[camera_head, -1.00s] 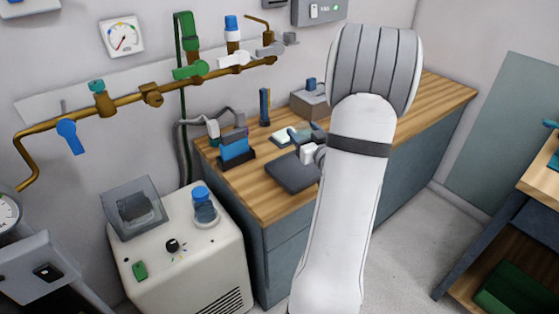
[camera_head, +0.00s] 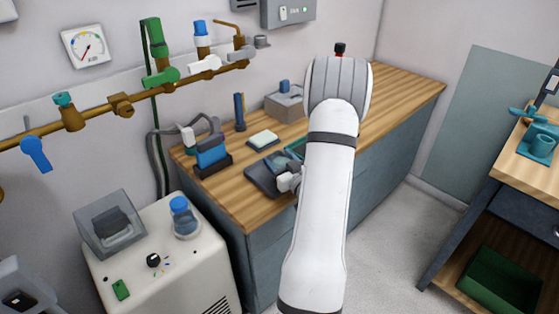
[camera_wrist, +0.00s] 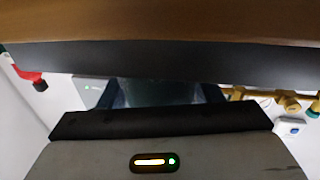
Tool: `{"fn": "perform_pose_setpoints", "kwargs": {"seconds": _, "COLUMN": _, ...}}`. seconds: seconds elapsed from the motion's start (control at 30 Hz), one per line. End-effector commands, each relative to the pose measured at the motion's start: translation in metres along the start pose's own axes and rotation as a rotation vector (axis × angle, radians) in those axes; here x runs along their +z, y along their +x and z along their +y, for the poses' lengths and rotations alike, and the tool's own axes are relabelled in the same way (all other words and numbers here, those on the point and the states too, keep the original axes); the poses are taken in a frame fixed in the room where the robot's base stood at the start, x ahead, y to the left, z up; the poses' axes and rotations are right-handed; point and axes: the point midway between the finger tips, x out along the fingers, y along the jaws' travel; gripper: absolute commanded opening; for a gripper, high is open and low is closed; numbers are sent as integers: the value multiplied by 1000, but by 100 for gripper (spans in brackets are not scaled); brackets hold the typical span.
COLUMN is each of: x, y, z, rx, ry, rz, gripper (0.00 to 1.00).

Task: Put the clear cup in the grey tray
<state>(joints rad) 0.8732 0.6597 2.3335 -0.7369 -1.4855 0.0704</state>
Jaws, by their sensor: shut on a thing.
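The grey tray (camera_head: 262,181) lies on the wooden bench, partly behind my arm in the head view. My gripper (camera_head: 280,165) is low at the tray's right part, and its fingers look dark and small there. In the wrist view my gripper (camera_wrist: 160,94) shows two dark fingers with a dim, see-through thing between them, which I take to be the clear cup (camera_wrist: 157,92). The gripper is shut on it. The cup's outline is hard to make out in the head view, and I cannot tell whether it touches the tray.
A blue rack (camera_head: 211,158) stands left of the tray, and a pale block (camera_head: 263,138) lies behind it. A green tray (camera_head: 297,147) is partly hidden by my arm. A grey box (camera_head: 286,106) stands at the back. The bench's front left corner is bare.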

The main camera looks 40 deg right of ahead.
Motion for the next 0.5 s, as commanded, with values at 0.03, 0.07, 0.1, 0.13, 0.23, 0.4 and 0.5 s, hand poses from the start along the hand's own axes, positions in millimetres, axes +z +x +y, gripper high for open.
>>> {"fn": "perform_pose_setpoints", "kwargs": {"seconds": 0.03, "x": 0, "y": 0, "z": 0, "rx": 0, "ry": 0, "rz": 0, "gripper": 28}}
{"fn": "perform_pose_setpoints", "kwargs": {"seconds": 0.07, "x": 0, "y": 0, "z": 0, "rx": -1, "ry": 0, "rz": 0, "gripper": 28}}
{"fn": "perform_pose_setpoints", "kwargs": {"seconds": 0.1, "x": 0, "y": 0, "z": 0, "rx": -1, "ry": 0, "rz": 0, "gripper": 28}}
{"fn": "perform_pose_setpoints", "kwargs": {"seconds": 0.13, "x": 1, "y": 0, "z": 0, "rx": -1, "ry": 0, "rz": 0, "gripper": 28}}
{"fn": "perform_pose_setpoints", "kwargs": {"seconds": 0.23, "x": 4, "y": 0, "z": -1, "rx": -1, "ry": 0, "rz": 0, "gripper": 28}}
{"fn": "perform_pose_setpoints", "kwargs": {"seconds": 0.4, "x": 2, "y": 0, "z": -1, "rx": -1, "ry": 0, "rz": 0, "gripper": 70}}
{"fn": "perform_pose_setpoints", "kwargs": {"seconds": 0.5, "x": 2, "y": 0, "z": -1, "rx": -2, "ry": 0, "rz": -1, "gripper": 78}}
